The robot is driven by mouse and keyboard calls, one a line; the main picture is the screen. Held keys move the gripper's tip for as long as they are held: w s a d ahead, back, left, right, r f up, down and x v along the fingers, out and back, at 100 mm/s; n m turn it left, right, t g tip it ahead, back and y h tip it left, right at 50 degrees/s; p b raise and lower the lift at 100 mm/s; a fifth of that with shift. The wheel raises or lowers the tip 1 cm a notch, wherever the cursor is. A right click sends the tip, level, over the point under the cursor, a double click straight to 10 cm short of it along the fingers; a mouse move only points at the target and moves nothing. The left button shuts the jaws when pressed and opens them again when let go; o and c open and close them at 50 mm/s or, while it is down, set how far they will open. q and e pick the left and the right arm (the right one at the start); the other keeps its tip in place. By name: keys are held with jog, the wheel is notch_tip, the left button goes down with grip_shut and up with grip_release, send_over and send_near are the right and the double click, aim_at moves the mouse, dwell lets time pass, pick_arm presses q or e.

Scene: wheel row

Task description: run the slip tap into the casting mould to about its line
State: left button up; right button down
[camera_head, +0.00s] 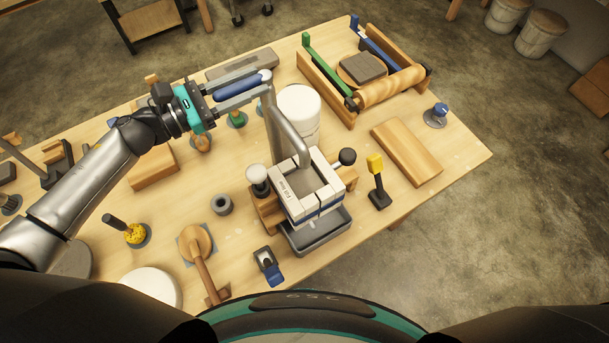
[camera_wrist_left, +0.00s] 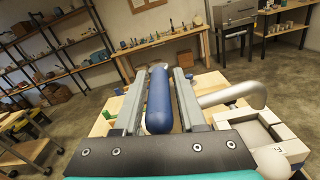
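The slip tap (camera_head: 284,125) is a grey metal pipe that bends down over the casting mould. Its blue lever (camera_head: 243,87) lies between the fingers of my left gripper (camera_head: 243,90). In the left wrist view the blue lever (camera_wrist_left: 159,100) sits between two open fingers (camera_wrist_left: 160,95), with a narrow gap showing on each side. The casting mould (camera_head: 325,199) is a pale block with a square opening under the spout, clamped in a wooden frame. Its inside looks grey-brown; I cannot make out a slip level or the line. No stream shows below the spout. My right gripper is out of view.
A grey tray (camera_head: 320,237) lies under the mould. A white bucket (camera_head: 300,108) stands behind the spout. A yellow-topped stand (camera_head: 377,180) and a wooden block (camera_head: 407,152) stand to the right. A slab roller (camera_head: 390,88) is at the back right.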

pick_arm(q)
jog(key=o, duration=0.4)
jog(key=shift+b+v, duration=0.4)
jog(key=shift+v, duration=1.2)
jog(key=shift+b+v, duration=0.4)
jog(key=shift+v, duration=1.5)
